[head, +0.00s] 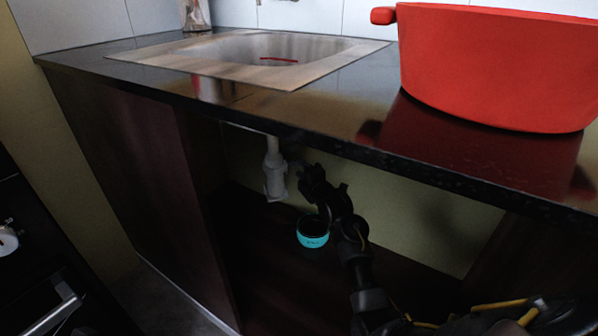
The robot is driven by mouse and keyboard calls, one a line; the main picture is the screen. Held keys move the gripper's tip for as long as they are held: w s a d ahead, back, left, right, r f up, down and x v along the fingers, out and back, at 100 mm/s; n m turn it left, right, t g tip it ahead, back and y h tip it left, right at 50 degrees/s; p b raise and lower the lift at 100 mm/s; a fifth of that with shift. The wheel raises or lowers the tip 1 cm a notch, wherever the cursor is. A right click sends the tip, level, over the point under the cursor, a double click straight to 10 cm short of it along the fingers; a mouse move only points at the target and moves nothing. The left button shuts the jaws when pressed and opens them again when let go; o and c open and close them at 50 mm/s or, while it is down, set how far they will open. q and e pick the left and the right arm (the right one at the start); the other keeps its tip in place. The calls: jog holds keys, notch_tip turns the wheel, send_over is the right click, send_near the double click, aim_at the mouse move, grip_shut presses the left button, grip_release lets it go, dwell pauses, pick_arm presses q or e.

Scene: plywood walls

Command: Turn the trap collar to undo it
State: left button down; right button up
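The light grey trap (274,178) hangs on a pale drain pipe (272,144) under the sink, inside the open cabinet. Its collar is too small and dim to pick out from the trap body. My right gripper (308,176) is dark and reaches up from the lower right to just right of the trap. I cannot tell whether it touches the trap. Its fingers blend into the shadow, so their opening is unclear. My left gripper is not in view.
A teal round container (313,232) stands on the dark cabinet floor below the trap, close to my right arm. The black countertop (330,125) edge hangs above. A large red pot (490,70) stands on it, right of the sink (270,50).

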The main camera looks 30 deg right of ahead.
jog(key=shift+w, duration=1.15)
grip_shut()
